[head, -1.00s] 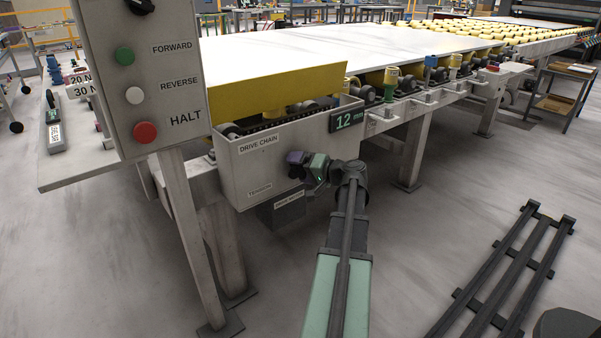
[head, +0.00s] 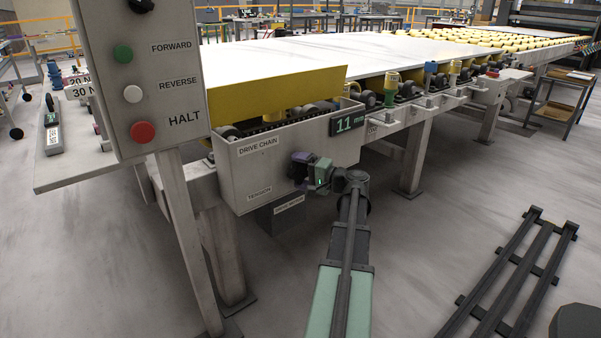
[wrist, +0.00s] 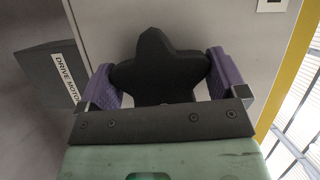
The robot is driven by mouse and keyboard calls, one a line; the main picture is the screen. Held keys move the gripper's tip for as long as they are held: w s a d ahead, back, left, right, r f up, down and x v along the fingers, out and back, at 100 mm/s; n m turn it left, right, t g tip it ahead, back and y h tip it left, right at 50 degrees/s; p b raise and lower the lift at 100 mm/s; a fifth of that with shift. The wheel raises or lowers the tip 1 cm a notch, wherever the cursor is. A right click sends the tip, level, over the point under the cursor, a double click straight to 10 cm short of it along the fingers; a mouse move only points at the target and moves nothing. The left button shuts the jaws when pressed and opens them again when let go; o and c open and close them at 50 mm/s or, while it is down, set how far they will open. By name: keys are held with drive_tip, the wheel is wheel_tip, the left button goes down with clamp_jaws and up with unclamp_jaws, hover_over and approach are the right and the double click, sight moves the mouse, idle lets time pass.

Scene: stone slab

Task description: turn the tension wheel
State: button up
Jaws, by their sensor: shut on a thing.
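The tension wheel (wrist: 160,66) is a black lobed hand knob on the drive chain box. In the wrist view its upper lobes show and its lower part is hidden behind my gripper's dark plate. My gripper (wrist: 162,84) is shut on the wheel, with one purple finger pad on each side of it. In the head view my gripper (head: 300,168) is at the front face of the drive chain box (head: 262,168), right of the TENSION label, and hides the wheel. The display (head: 348,123) on top of the box reads 11 mm.
A control panel (head: 150,75) with FORWARD, REVERSE and HALT buttons stands at the left on a post. A drive motor (head: 283,214) sits below the box. The pale slab (head: 330,50) lies on the roller line behind. A dark rail frame (head: 510,270) is on the floor at right.

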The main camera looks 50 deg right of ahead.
drive_tip(key=shift+d, duration=0.1)
drive_tip(key=o, duration=0.6)
drive_tip(key=s, duration=0.3)
drive_tip(key=s+d, duration=0.1)
drive_tip(key=s, duration=0.6)
drive_tip(key=shift+s+d+r, duration=0.2)
drive_tip(key=shift+s, duration=0.2)
drive_tip(key=shift+f, duration=0.1)
